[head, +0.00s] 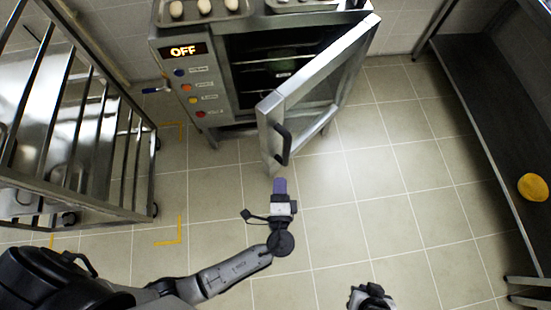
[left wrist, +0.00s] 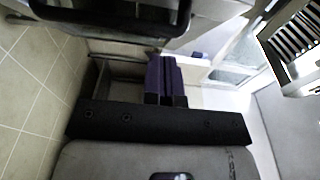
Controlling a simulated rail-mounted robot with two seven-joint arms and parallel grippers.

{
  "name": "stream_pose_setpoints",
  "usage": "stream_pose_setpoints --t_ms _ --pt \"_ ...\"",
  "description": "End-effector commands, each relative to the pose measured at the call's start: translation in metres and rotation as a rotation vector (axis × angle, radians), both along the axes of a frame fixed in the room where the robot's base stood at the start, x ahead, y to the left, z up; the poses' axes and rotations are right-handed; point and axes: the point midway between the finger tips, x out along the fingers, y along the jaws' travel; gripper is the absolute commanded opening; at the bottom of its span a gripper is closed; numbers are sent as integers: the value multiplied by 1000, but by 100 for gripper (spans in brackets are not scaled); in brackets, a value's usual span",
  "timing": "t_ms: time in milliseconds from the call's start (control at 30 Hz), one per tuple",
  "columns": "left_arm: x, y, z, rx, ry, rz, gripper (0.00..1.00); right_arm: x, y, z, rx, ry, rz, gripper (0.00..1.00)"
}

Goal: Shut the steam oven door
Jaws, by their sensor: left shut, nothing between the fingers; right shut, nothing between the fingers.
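The steam oven (head: 205,85) stands at the top middle of the head view, its display reading OFF. Its door (head: 320,85) is open, swung out toward me and right, with the dark interior showing. A black handle (head: 283,145) is on the door's near end. My left gripper (head: 279,184) is shut and empty, just below the handle in the picture; I cannot tell if it touches the door. Its purple fingers show together in the left wrist view (left wrist: 167,80). My right gripper (head: 370,292) is shut and empty at the bottom edge, away from the oven.
A metal rack (head: 75,130) on wheels stands at left. A dark bench (head: 490,110) with a yellow round thing (head: 533,187) runs along the right. Trays with pale food (head: 205,12) sit on the oven. The tiled floor (head: 390,190) right of the door is clear.

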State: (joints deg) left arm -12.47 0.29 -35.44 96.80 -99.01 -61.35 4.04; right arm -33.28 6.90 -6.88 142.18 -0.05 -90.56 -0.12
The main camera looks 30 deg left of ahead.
Motion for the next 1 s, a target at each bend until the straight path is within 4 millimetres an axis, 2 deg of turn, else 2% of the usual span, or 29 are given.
stream_pose_setpoints --t_ms 500,733,1000 --pt "82 41 0 1 -2 2 0 0 0 -9 2 0 -2 0" --pt "90 67 0 0 1 2 0 0 0 -10 1 1 -2 0" --pt "94 78 0 -1 2 1 0 0 0 -11 1 1 -2 0"
